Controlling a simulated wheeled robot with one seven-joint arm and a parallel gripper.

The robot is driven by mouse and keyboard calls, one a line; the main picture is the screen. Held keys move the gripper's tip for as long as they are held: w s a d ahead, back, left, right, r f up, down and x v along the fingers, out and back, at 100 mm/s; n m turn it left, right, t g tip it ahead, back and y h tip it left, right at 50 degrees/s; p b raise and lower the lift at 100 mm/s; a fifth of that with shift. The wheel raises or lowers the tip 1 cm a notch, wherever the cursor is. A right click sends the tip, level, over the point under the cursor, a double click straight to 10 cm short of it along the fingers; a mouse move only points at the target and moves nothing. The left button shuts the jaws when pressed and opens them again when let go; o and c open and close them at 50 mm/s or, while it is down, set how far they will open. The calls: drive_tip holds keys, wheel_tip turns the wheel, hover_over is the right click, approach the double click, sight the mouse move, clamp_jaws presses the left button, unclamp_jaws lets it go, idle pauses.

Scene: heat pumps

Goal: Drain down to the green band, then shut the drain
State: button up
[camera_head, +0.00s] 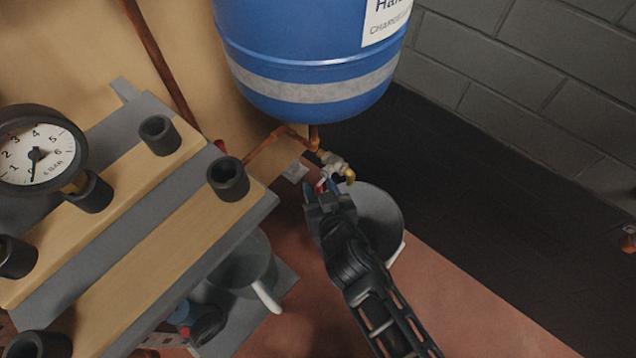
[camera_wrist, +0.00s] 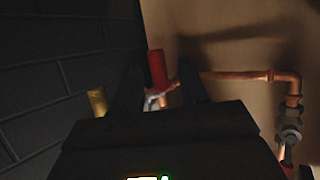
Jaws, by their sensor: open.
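The drain valve (camera_head: 334,163) sits under the blue vessel (camera_head: 310,60) on a copper pipe, with a brass spout (camera_head: 349,176) pointing down. Its red lever (camera_wrist: 157,68) stands up between the fingers of my gripper (camera_wrist: 158,82) in the wrist view. My gripper (camera_head: 322,190) is open around the lever; I cannot tell whether a finger touches it. The brass spout also shows left of the fingers in the wrist view (camera_wrist: 97,102). The pressure gauge (camera_head: 33,150) is at the far left, its dark needle pointing down near the low end. I cannot make out a green band.
A grey bucket (camera_head: 388,205) stands under the spout, partly behind my arm. Another bucket (camera_head: 243,262) stands left of it. A wooden-topped frame with black pipe sockets (camera_head: 229,178) fills the left. A grey block wall (camera_head: 540,80) is right. Copper pipe (camera_wrist: 240,76) runs beside the lever.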

drive_tip(key=shift+x, duration=1.2)
drive_tip(key=shift+c, duration=0.3)
clamp_jaws()
